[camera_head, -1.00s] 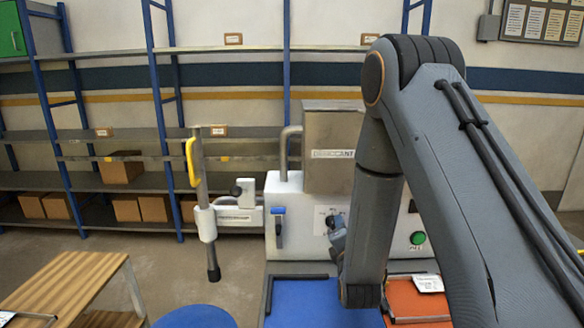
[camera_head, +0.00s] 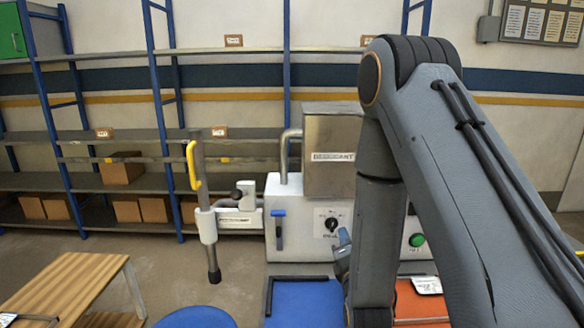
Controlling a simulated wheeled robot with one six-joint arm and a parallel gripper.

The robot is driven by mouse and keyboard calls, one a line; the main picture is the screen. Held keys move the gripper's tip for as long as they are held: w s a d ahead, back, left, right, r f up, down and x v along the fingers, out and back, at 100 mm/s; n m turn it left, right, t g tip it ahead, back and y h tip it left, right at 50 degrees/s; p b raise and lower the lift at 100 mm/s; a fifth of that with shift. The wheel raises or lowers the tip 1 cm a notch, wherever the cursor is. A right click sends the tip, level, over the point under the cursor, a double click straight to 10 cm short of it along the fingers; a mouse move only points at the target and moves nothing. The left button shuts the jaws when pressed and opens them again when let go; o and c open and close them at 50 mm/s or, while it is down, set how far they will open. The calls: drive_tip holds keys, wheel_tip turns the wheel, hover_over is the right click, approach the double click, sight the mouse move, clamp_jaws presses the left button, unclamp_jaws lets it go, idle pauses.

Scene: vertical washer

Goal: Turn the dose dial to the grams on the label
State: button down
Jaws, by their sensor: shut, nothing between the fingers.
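The dose dial (camera_head: 331,224) is a small dark knob on a white plate with markings too small to read. It sits on the front of the white machine (camera_head: 300,196), under a steel hopper (camera_head: 331,140) labelled "DESICCANT". My gripper (camera_head: 342,243) is low and just right of the dial, apart from it in the picture. It is shut and empty, and partly hidden by my own arm. A white label (camera_head: 427,285) lies on the orange surface at the right; its text is too small to read.
A blue lever (camera_head: 278,228) is left of the dial, and a green button (camera_head: 416,240) is right of my arm. A vertical post with a yellow handle (camera_head: 193,165) stands at the left. A blue mat (camera_head: 303,305) lies in front of the machine. Shelves line the back wall.

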sight(341, 217)
drive_tip(key=shift+w+d+f+n+b, duration=0.1)
drive_tip(key=shift+w+d+n+b, duration=0.05)
drive_tip(key=shift+w+n, duration=0.85)
drive_tip(key=shift+w+d+n+b, duration=0.2)
drive_tip(key=shift+w+n, duration=0.8)
drive_tip(key=shift+w, duration=0.05)
drive_tip(key=shift+w+d+f+n+b, duration=0.1)
drive_tip(key=shift+w+d+n+b, duration=0.05)
drive_tip(key=shift+w+n, duration=0.85)
drive_tip(key=shift+a+f+b, duration=0.3)
drive_tip(key=shift+a+f, duration=0.05)
drive_tip(key=shift+a, duration=0.15)
